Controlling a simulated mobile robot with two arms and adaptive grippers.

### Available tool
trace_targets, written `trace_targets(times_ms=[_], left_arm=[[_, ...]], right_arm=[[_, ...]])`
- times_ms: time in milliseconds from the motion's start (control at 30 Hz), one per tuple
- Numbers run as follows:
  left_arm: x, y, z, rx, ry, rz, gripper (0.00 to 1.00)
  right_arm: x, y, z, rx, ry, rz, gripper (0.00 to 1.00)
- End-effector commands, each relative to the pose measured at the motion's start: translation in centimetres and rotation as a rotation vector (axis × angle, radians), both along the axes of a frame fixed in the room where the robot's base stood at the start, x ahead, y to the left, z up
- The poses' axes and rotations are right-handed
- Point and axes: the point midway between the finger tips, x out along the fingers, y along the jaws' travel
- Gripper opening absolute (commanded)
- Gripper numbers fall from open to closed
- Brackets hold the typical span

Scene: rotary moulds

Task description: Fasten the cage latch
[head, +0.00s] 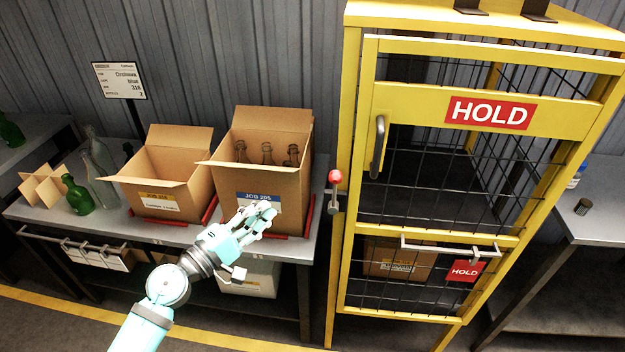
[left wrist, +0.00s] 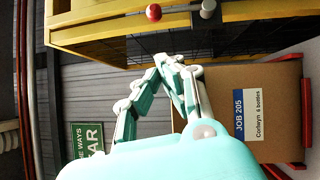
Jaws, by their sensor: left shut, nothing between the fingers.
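The yellow cage (head: 352,110) stands right of centre, with a mesh door (head: 480,112) bearing a red HOLD sign and a grey pull handle. The latch (head: 335,190) is on the cage's left post. It has a red knob on top and a grey metal part below. In the left wrist view the red knob (left wrist: 153,12) and its grey part show at the top edge. Whether the door sits flush I cannot tell. My left gripper (head: 266,211) is shut and empty, in front of the right-hand carton and left of and below the latch. My right gripper is out of view.
The open JOB 205 carton (head: 280,185) with several bottles stands close behind my left gripper. Another open carton (head: 165,178) and a green bottle (head: 77,195) are farther left on the grey bench. A grey table (head: 600,210) stands right of the cage.

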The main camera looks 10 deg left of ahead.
Motion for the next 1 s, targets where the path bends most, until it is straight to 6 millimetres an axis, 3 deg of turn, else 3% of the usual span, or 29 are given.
trace_targets(times_ms=[367,833,1000], left_arm=[[1.0,-0.5,0.3,-0.001,0.000,0.002,0.00],[8.7,-5.7,1.3,0.001,0.000,0.002,0.00],[8.9,-8.2,1.7,0.001,0.001,0.002,0.00]], right_arm=[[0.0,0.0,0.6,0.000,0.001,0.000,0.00],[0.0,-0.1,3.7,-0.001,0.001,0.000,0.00],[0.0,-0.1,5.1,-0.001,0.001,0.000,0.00]])
